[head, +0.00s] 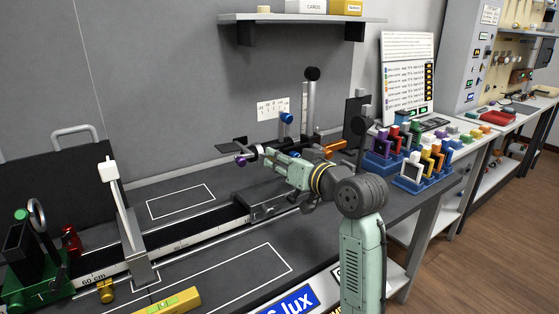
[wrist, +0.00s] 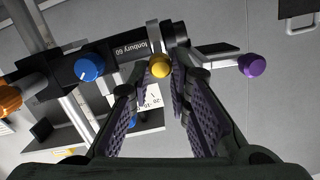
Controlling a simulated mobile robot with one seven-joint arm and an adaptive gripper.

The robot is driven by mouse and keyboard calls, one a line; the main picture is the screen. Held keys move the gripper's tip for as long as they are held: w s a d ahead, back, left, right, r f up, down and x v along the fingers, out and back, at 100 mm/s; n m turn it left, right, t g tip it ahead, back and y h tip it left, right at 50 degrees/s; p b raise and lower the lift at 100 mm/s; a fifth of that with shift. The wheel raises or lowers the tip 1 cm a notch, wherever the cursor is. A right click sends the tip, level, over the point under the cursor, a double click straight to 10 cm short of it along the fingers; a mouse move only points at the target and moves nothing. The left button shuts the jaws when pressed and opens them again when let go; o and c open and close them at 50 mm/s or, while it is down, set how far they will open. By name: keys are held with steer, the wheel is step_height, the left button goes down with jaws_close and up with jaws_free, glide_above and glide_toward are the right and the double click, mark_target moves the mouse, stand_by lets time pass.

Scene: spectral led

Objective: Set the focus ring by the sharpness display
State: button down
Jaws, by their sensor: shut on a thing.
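My gripper (head: 266,154) is at the instrument on the rear part of the bench. In the wrist view its two fingers (wrist: 164,84) close around the yellow knob (wrist: 160,66), which stands at a grey band on a dark barrel (wrist: 118,51) marked "tonbury 60". The fingers hide the exact contact. This band may be the focus ring; I cannot be sure. A purple knob (wrist: 254,65) on a rod is to the right, also seen in the head view (head: 241,161). A blue knob (wrist: 90,67) is to the left. I cannot pick out a sharpness display with certainty.
An orange knob (head: 336,147) and an upright post (head: 309,105) are close to my gripper. A rail (head: 190,232) with a scale runs left. Blue racks (head: 420,183) with coloured frames stand to the right. A white board (head: 405,70) stands behind them.

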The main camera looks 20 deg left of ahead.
steer(key=c, duration=1.8)
jaws_free()
steer(key=shift+r, duration=0.25)
steer(key=o, duration=0.3)
steer(key=shift+f, duration=0.1)
steer(key=v, duration=1.2)
steer(key=shift+c, duration=0.2)
